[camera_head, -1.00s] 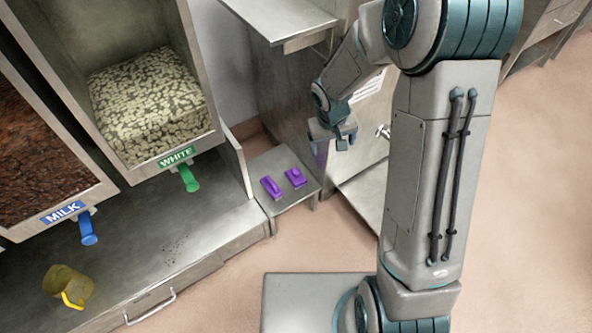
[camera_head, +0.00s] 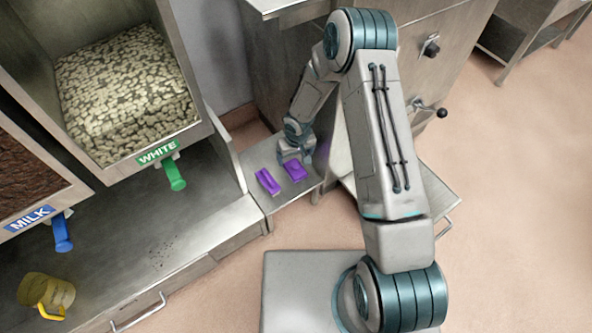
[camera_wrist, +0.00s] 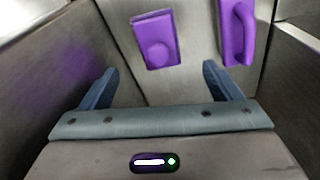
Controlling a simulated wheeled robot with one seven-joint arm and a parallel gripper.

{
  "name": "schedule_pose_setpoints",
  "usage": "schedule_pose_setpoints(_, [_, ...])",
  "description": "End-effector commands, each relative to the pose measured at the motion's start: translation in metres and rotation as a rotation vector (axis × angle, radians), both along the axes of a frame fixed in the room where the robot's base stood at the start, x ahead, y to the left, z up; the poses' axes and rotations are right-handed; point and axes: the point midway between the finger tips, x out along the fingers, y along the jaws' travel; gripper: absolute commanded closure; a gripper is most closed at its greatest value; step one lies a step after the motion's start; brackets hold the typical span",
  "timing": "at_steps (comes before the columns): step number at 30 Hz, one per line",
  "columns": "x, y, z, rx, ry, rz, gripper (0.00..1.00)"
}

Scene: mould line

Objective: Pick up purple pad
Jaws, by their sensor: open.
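Two purple pieces lie on a small metal shelf (camera_head: 272,205). One is a flat rectangular purple pad (camera_head: 294,172) with a round knob; it shows left of centre in the wrist view (camera_wrist: 153,25). The other is a purple piece with a raised bar handle (camera_head: 268,182); it shows at the upper right in the wrist view (camera_wrist: 238,32). My gripper (camera_head: 295,157) is just behind and above the knobbed pad in the head view. In the wrist view its fingers (camera_wrist: 160,82) are spread, with nothing between them, and the knobbed pad lies beyond the gap.
A steel counter (camera_head: 190,230) with the WHITE (camera_head: 125,90) and MILK (camera_head: 25,165) chocolate bins stands left of the shelf. A yellow-handled jug (camera_head: 48,292) stands on it. A steel cabinet (camera_head: 410,80) with knobs borders the shelf's right side. Floor at right is clear.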

Motion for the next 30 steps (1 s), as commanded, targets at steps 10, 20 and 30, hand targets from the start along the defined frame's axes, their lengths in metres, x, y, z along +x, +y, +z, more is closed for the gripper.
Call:
schedule_pose_setpoints(10, [0.004, -0.001, -0.033, -0.001, -0.001, -0.004, 0.15])
schedule_pose_setpoints(20, [0.007, -0.002, -0.077, 0.0, 0.0, -0.006, 0.15])
schedule_pose_setpoints(30, [0.008, -0.002, -0.081, 0.0, 0.0, -0.005, 0.26])
